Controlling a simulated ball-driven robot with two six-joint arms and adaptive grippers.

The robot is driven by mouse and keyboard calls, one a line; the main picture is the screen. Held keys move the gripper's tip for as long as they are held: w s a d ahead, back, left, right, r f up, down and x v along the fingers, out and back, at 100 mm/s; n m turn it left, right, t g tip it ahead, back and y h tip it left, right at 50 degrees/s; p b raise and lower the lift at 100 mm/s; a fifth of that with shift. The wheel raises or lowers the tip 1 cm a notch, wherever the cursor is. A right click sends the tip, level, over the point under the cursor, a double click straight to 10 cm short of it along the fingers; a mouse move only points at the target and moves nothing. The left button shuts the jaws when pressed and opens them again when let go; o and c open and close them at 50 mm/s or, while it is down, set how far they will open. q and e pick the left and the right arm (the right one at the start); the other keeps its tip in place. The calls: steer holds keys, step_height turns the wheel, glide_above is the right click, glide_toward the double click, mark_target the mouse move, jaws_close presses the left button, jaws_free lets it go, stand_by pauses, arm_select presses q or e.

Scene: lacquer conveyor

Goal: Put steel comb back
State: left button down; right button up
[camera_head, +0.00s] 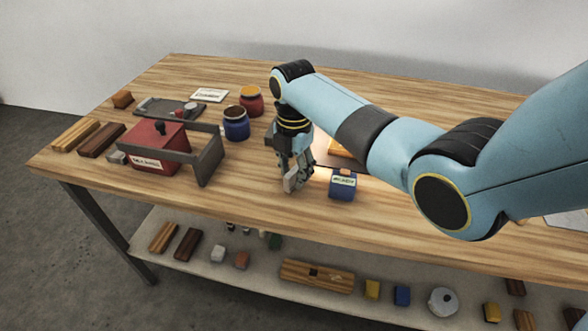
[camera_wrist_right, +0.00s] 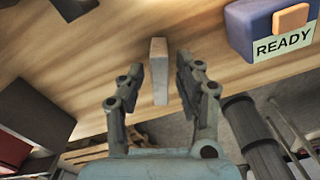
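A narrow pale grey, flat-sided piece (camera_wrist_right: 159,70) stands between the fingers of my right gripper (camera_wrist_right: 155,90) in the right wrist view. It may be the steel comb, but no teeth show. A clear gap shows on each side of it, so the right gripper is open around it and not touching. In the head view the right gripper (camera_head: 294,178) points down near the front middle of the table, with the pale piece (camera_head: 291,182) at its fingertips. My left gripper is not in view.
A dark blue box labelled READY (camera_head: 342,186) stands just right of the gripper. A red box (camera_head: 150,150) with a grey frame (camera_head: 208,160) stands left. Blue (camera_head: 236,124) and red (camera_head: 252,102) jars stand behind. The table front (camera_head: 240,205) is clear.

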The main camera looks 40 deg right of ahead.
mark_target(294, 170)
step_height(294, 170, up, 12)
steer(key=shift+r, duration=0.15)
stand_by(0.6)
stand_by(0.3)
